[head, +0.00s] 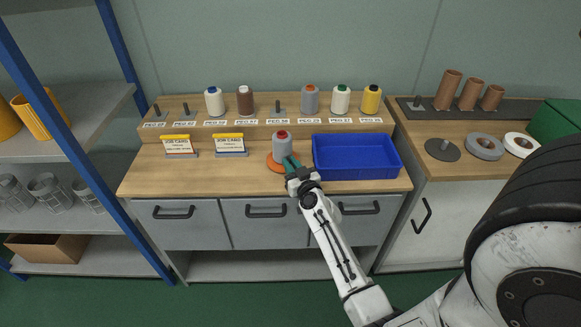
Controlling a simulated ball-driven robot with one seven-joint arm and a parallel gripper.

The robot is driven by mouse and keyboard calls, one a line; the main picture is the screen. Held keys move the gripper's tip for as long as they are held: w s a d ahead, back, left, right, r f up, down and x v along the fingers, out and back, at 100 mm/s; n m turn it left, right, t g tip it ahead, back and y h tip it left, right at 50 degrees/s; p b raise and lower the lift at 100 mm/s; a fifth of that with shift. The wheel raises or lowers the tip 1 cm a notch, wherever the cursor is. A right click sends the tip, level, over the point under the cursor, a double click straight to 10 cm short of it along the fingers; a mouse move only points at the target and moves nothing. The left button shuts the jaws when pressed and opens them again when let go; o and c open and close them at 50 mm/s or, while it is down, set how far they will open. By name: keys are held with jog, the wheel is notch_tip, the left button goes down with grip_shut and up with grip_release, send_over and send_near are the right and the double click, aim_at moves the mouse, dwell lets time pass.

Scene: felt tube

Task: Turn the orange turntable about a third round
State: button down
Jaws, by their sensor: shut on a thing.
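The orange turntable (272,163) lies on the wooden worktop, left of the blue bin. A grey spool with a red top (282,146) stands upright on it. My gripper (290,162) reaches in from the front right, with its teal fingers at the turntable's right side, close to the spool's base. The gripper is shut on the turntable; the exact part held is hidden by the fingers. The right part of the turntable is covered by the gripper and spool.
The blue bin (355,172) stands close to the right of my gripper. Two job cards (179,147) (230,145) stand to the left. Several spools and bare pegs line the raised shelf (260,129) behind. The worktop's front left is clear.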

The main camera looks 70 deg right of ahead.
jog(key=shift+r, duration=0.1)
jog(key=c, duration=1.1)
grip_release()
jog(key=v, duration=1)
jog(key=shift+s+a+p, duration=0.25)
jog(key=shift+a+p, duration=0.05)
